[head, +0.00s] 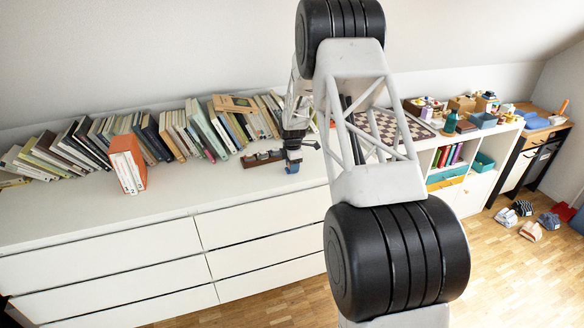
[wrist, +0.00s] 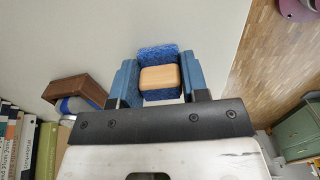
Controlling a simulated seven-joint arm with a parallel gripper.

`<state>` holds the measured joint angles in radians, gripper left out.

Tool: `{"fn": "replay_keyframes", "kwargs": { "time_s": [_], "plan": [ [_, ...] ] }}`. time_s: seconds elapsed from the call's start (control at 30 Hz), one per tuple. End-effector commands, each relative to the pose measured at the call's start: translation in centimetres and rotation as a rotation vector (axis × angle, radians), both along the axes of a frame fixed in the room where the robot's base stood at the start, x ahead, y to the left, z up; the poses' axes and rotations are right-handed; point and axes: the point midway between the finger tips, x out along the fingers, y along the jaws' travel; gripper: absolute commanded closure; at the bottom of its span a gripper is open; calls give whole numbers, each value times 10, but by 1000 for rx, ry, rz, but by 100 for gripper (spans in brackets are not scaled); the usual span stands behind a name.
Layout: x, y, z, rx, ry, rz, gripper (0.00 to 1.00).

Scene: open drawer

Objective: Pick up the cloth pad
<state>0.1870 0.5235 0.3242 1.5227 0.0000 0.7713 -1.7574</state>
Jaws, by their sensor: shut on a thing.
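The cloth pad (wrist: 158,52) is a blue, fuzzy block with a tan wooden piece on it. It sits between the two blue fingers of my gripper (wrist: 158,82) in the wrist view, and they are shut on it. In the head view my gripper (head: 292,146) points down over the white dresser top, with the small dark blue pad (head: 292,168) at its tip. The pad is at or close to the dresser top; I cannot tell if it touches.
A brown wooden rack (head: 262,159) lies just left of my gripper, also in the wrist view (wrist: 75,90). A row of books (head: 180,130) lines the wall behind. An orange-and-white book stack (head: 127,163) stands further left. The dresser front (head: 215,208) is clear; a checkered board (head: 385,128) lies right.

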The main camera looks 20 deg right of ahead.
Motion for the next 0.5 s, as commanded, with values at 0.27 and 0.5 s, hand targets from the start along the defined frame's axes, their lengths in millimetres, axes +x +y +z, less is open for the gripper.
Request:
{"fn": "replay_keyframes", "kwargs": {
  "time_s": [0.27, 0.5],
  "plan": [
    [0, 0, 17, 0, -2, 0, 85],
    [-11, 2, 35, 0, 1, 0, 85]
  ]
}}
